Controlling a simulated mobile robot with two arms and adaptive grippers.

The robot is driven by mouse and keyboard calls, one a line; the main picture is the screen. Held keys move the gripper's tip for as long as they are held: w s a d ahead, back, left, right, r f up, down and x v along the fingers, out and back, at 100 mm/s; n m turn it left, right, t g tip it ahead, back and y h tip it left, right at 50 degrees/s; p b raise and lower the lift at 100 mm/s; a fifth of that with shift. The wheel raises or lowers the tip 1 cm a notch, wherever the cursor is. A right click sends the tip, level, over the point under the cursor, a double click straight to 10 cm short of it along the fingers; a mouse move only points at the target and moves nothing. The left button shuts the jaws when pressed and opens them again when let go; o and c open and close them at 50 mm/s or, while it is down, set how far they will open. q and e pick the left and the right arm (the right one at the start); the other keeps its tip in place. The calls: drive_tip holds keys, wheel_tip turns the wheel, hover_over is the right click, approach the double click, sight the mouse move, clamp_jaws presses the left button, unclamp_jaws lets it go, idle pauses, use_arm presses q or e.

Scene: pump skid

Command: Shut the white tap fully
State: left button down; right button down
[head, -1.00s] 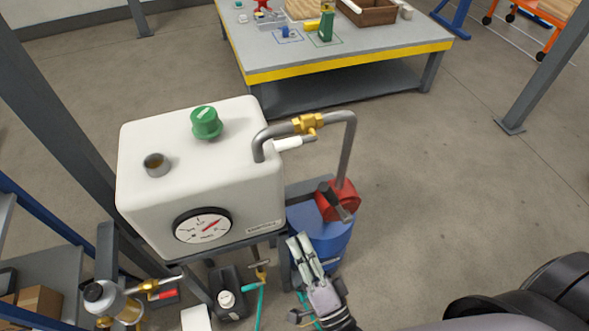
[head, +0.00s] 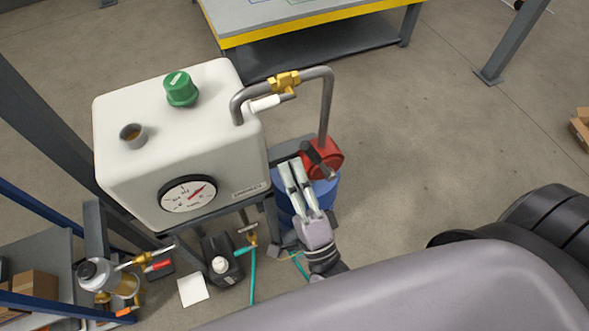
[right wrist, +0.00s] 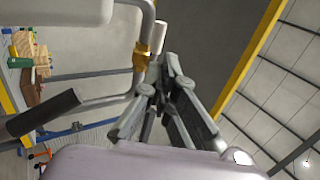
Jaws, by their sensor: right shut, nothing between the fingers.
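The white tap is a brass valve (head: 285,82) on the grey bent pipe above the tank's right side, with a white lever handle (head: 264,103). The handle points left, roughly along the upper pipe. In the right wrist view the brass body (right wrist: 140,55) and white handle (right wrist: 158,38) show beyond the fingers. My right gripper (head: 291,164) is shut and empty, below the tap and just left of the red pump, apart from the handle. It also shows in the right wrist view (right wrist: 165,85). My left gripper is not in view.
The white tank (head: 180,130) with green cap (head: 181,89) and gauge (head: 187,194) stands left. The red pump part (head: 323,158) with a dark lever and the blue drum (head: 325,192) are close to my gripper. A yellow-edged table (head: 320,25) is behind.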

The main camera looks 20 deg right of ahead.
sight(268, 107)
drive_tip(key=p+x, duration=0.3)
drive_tip(key=x, duration=0.6)
drive_tip(key=shift+w+r, duration=0.15)
drive_tip(key=shift+r, duration=0.05)
drive_tip(key=shift+w+r, duration=0.1)
drive_tip(key=shift+w, duration=0.2)
